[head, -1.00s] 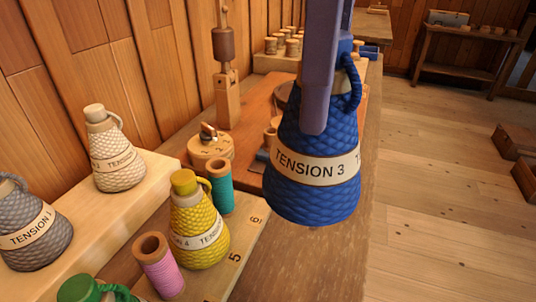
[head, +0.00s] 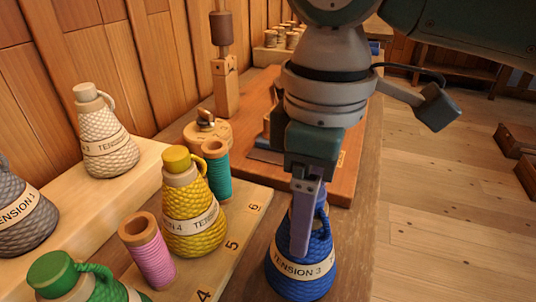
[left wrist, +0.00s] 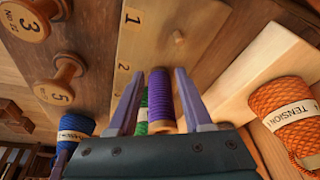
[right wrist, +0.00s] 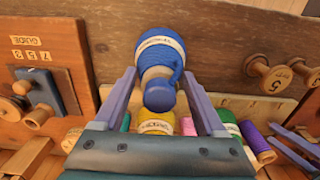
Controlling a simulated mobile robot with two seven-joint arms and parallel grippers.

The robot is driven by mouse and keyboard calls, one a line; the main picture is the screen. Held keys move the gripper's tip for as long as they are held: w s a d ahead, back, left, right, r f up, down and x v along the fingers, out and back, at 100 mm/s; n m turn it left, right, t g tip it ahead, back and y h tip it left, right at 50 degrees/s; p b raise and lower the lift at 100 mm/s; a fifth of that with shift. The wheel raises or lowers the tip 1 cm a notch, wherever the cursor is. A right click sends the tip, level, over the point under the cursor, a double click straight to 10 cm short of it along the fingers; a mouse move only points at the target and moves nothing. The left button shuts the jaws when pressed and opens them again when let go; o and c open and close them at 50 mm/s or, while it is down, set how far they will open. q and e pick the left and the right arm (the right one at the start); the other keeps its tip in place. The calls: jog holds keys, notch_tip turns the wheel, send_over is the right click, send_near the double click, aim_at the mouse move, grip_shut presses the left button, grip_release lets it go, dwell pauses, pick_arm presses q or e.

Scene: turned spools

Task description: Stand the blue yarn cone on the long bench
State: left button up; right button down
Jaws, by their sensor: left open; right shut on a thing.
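The blue yarn cone (head: 298,272), with a "TENSION 3" band, is upright at the front of the head view, over the long bench (head: 352,240). I cannot tell whether its base touches the bench. My right gripper (head: 306,212) is shut on its upper part from above; one finger hides part of its neck and handle. The right wrist view shows the cone (right wrist: 160,62) between the fingers. My left gripper (left wrist: 160,74) is open and outside the head view. A purple spool (left wrist: 161,98) appears between its fingers, not gripped.
A numbered board (head: 232,262) carries a yellow cone (head: 190,242), a pink spool (head: 150,255) and a teal spool (head: 217,172), close left of the blue cone. White (head: 108,150) and grey (head: 22,225) cones stand on a pale ledge. A reddish board (head: 345,180) lies behind.

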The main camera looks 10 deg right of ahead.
pick_arm(q)
jog(key=shift+f, duration=0.1)
pick_arm(e)
jog(key=shift+f, duration=0.5)
grip_release()
jog(key=shift+f, duration=0.1)
pick_arm(q)
notch_tip(320, 180, up, 2)
jog(key=shift+r+p, duration=0.15)
jog(key=shift+p, duration=1)
pick_arm(e)
notch_tip(320, 180, up, 12)
jog(key=shift+r, duration=0.15)
